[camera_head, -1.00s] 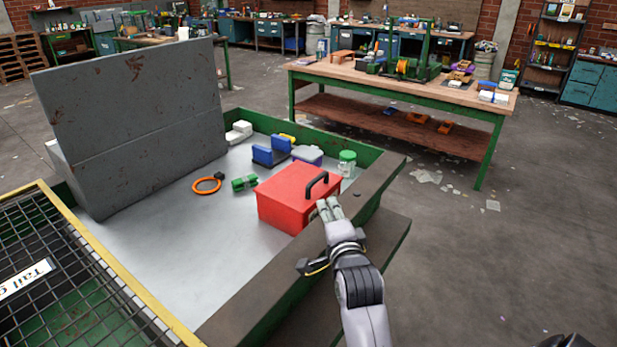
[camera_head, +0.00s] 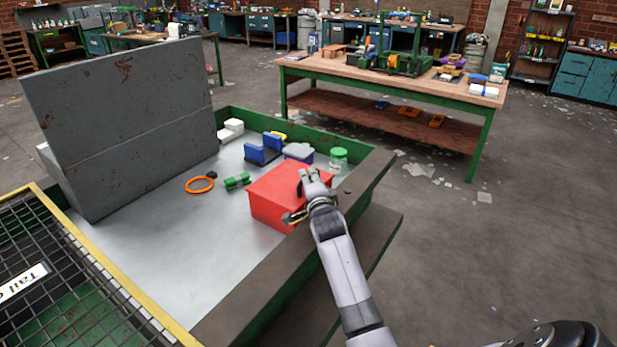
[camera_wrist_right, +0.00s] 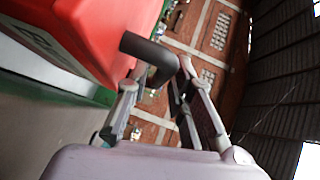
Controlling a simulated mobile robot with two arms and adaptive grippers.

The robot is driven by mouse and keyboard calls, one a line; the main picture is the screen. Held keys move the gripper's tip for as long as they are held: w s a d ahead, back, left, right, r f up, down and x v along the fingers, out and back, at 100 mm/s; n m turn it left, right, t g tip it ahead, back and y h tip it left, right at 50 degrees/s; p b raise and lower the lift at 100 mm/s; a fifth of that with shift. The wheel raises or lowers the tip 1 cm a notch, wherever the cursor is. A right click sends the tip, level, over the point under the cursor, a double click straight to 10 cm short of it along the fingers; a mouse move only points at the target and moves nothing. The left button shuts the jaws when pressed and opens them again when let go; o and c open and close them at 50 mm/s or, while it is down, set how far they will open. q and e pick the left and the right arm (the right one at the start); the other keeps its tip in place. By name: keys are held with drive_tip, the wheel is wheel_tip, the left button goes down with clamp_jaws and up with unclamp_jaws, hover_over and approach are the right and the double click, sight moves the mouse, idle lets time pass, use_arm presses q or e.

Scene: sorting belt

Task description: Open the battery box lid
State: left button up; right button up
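The battery box is a red box (camera_head: 274,206) on the grey tray surface, near its right-hand rim. Its lid looks shut. In the wrist view its red side (camera_wrist_right: 95,30) and part of a pale label fill the upper left. The black handle (camera_wrist_right: 148,52) reaches out between the fingers of my right gripper (camera_wrist_right: 160,70). The fingers stand apart around the handle, with background showing between them; firm contact cannot be made out. In the head view my right gripper (camera_head: 306,178) is over the box's right edge and hides most of the handle. My left gripper is out of view.
The tray's raised green rim (camera_head: 262,312) runs below my right arm. Beside the box are a green-lidded jar (camera_head: 338,160), a blue block (camera_head: 264,149), a green part (camera_head: 237,181) and an orange ring (camera_head: 200,184). A grey panel (camera_head: 120,120) stands at the left.

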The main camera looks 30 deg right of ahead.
drive_tip(key=shift+w+d, duration=0.3)
drive_tip(key=shift+w, duration=0.3)
drive_tip(key=shift+f, duration=0.1)
clamp_jaws()
idle(0.3)
